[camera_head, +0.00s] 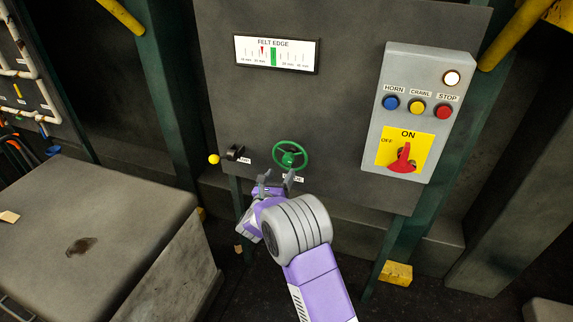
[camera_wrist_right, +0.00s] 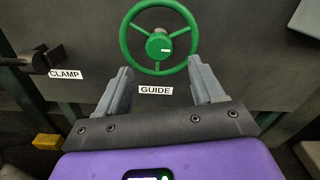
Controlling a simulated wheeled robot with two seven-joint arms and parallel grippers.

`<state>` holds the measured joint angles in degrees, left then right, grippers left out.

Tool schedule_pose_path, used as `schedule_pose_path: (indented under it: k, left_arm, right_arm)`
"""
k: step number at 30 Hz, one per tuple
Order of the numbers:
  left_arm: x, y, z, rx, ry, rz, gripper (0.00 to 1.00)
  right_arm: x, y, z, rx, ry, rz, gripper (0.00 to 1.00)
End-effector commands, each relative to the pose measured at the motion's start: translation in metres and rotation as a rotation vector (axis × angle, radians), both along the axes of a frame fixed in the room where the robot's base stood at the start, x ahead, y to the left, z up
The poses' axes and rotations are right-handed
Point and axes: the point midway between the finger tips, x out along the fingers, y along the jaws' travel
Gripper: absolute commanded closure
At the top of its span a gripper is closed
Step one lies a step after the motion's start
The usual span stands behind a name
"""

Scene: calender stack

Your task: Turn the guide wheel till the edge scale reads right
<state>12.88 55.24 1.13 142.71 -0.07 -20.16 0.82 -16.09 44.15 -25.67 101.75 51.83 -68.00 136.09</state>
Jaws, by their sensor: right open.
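The green guide wheel (camera_head: 290,155) is mounted on the grey panel. In the right wrist view the guide wheel (camera_wrist_right: 159,46) shows three spokes, above a GUIDE label (camera_wrist_right: 156,90). The edge scale (camera_head: 276,54), headed FELT EDGE, is on the panel above; its red pointer (camera_head: 262,50) stands left of the green band (camera_head: 273,57). My right gripper (camera_head: 277,178) is open and empty, just below the wheel. In the wrist view its fingers (camera_wrist_right: 160,82) stand apart, below the rim; contact cannot be told. My left gripper is not in view.
A clamp lever with a yellow knob (camera_head: 214,159) is left of the wheel. To the right, a control box (camera_head: 428,75) has a red switch (camera_head: 403,159), coloured buttons and a lit white lamp (camera_head: 452,78). A grey bench (camera_head: 130,200) stands lower left.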

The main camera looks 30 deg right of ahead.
Motion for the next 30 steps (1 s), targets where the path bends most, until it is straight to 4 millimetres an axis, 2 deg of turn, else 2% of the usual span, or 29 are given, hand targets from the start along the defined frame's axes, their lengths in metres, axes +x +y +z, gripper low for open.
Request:
schedule_pose_path:
  k: [6,12,24,30]
  left_arm:
    - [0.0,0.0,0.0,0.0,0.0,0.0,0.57]
    - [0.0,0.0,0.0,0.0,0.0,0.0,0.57]
    - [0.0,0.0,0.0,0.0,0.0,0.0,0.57]
    - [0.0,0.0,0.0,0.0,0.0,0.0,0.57]
  right_arm:
    - [0.022,-0.028,-0.001,-0.002,0.002,-0.002,0.32]
    - [0.038,-0.046,-0.002,-0.002,0.005,0.001,0.32]
    - [0.044,-0.051,-0.002,-0.002,0.006,0.002,0.32]
    - [0.043,-0.051,-0.002,-0.002,0.006,0.002,0.63]
